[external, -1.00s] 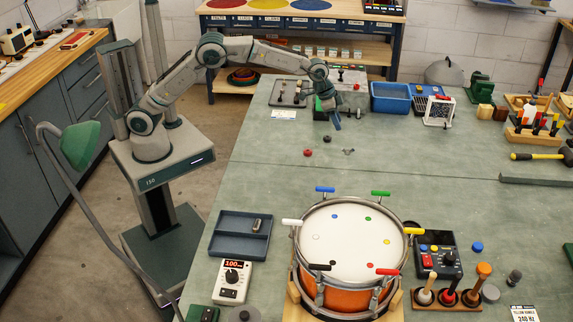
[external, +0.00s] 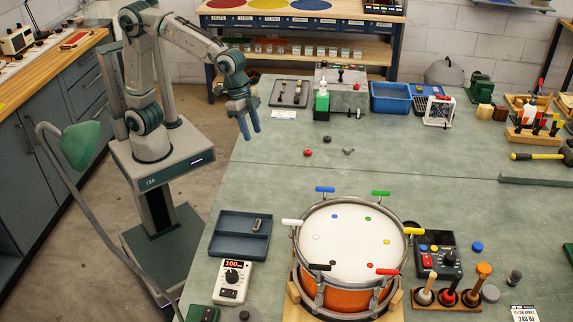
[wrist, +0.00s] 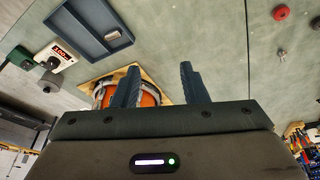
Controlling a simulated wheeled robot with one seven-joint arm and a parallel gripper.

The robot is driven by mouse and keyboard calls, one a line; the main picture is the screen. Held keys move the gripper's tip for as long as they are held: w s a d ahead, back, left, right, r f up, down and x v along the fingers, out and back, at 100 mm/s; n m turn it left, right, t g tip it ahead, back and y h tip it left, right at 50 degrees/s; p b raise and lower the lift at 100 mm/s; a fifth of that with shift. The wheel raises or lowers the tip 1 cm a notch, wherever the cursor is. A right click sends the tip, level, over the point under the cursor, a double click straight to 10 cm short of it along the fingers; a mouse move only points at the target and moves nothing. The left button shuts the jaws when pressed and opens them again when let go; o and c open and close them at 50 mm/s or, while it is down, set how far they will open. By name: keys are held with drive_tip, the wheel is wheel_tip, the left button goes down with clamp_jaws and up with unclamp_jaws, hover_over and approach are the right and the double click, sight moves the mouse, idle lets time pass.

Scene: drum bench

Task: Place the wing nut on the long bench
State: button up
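The wing nut (external: 348,151) is a small grey metal piece lying on the green bench top (external: 400,170), right of a red knob. It also shows in the wrist view (wrist: 281,53). My gripper (external: 250,134) is raised near the left edge of the green bench, well left of the wing nut and apart from it. Its two fingers (wrist: 158,78) are spread with nothing between them. A wood-topped bench (external: 75,60) runs along the left wall; I cannot tell which bench the task calls long.
A red knob (external: 307,152) and a dark knob (external: 327,139) lie near the wing nut. The drum (external: 345,245) stands in front, with a blue-grey tray (external: 225,247) to its left. A blue bin (external: 391,97) is at the back.

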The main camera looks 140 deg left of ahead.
drive_tip(key=s+d+f+m, duration=0.2)
drive_tip(key=s+d, duration=0.7)
drive_tip(key=s+d+f+m, duration=0.2)
drive_tip(key=s+d, duration=0.8)
drive_tip(key=shift+m+g+h, duration=0.3)
drive_tip(key=shift+g+h, duration=0.1)
drive_tip(key=shift+d, duration=0.1)
